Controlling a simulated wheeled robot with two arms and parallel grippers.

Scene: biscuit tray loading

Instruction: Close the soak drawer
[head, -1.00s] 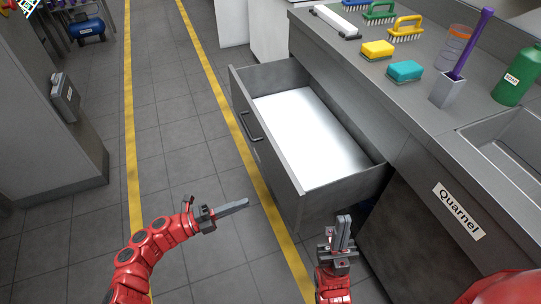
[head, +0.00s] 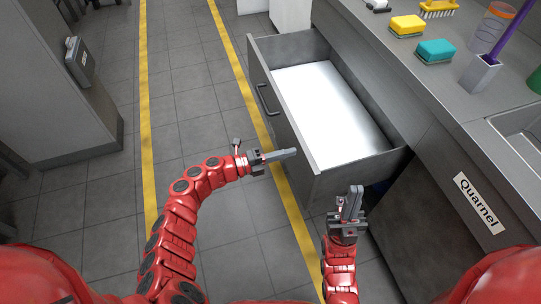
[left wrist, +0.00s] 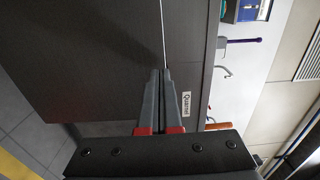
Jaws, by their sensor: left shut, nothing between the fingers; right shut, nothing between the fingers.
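The grey soak drawer (head: 352,184) stands pulled open from the counter in the head view. Its inside is empty, with a bright bottom, and a dark bar handle (head: 265,99) is on its front. My left gripper (head: 294,152) is shut and empty, with its fingertips close to the drawer front, below the handle; I cannot tell if they touch. In the left wrist view its fingers (left wrist: 160,72) point at a large dark panel (left wrist: 90,50). My right gripper (head: 357,187) is shut and empty, pointing up just in front of the drawer's near side.
The counter above holds a yellow sponge (head: 407,26), a teal sponge (head: 436,51) and a grey holder (head: 479,74). A "Quarnel" label (head: 478,203) is on the counter's face. A grey cabinet (head: 60,90) stands at the left. The floor between is clear.

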